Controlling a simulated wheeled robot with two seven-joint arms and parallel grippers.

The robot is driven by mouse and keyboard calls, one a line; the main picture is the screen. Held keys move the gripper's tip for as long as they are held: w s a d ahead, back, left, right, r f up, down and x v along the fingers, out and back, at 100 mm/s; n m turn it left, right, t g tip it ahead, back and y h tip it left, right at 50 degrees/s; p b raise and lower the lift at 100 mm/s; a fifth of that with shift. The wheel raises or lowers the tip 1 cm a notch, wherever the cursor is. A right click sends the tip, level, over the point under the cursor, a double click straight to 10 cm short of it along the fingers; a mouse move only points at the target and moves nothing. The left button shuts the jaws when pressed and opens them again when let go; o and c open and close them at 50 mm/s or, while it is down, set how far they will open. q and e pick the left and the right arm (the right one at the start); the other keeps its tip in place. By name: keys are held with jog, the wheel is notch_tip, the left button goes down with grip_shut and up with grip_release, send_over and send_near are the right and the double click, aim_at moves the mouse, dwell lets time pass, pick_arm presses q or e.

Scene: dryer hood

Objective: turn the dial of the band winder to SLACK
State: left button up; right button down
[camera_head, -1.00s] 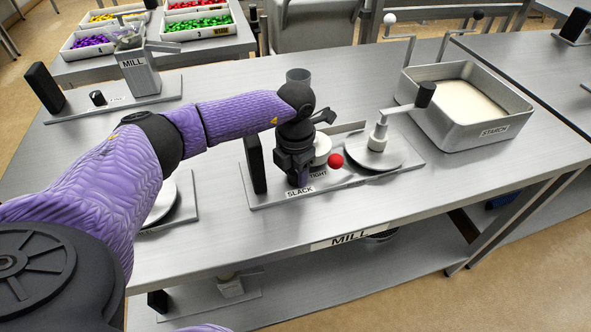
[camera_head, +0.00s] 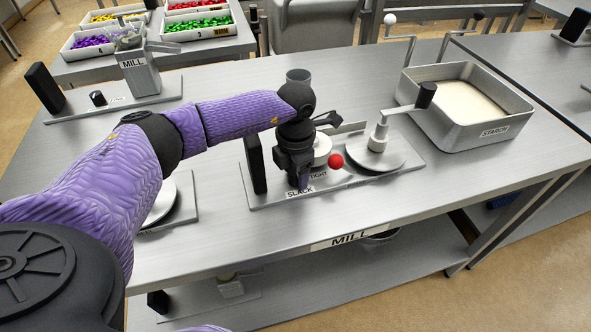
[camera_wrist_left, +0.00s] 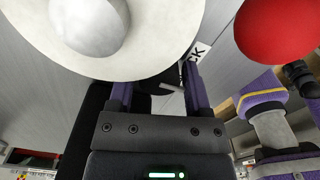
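The band winder (camera_head: 400,178) is a grey plate on the table with a white disc, a red ball (camera_head: 335,161), a crank with a black handle (camera_head: 426,95) and labels SLACK (camera_head: 299,192) and TIGHT. My left gripper (camera_head: 303,183) points down over its front left part, just behind the SLACK label, and hides the dial in the head view. In the left wrist view the fingers of my left gripper (camera_wrist_left: 158,92) stand apart, with a dark part (camera_wrist_left: 160,78), likely the dial, between them. Whether they press on it is unclear.
A black upright block (camera_head: 256,163) stands left of the gripper. The white disc (camera_wrist_left: 90,30) and red ball (camera_wrist_left: 275,28) are close to the gripper in the wrist view. A STARCH tray (camera_head: 487,138) stands at the right. The table front is clear.

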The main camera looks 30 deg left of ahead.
pick_arm(q)
jog(key=shift+o, duration=1)
notch_tip(320, 180, up, 10)
jog(key=shift+f+p, duration=0.1)
jog(key=shift+p, duration=0.95)
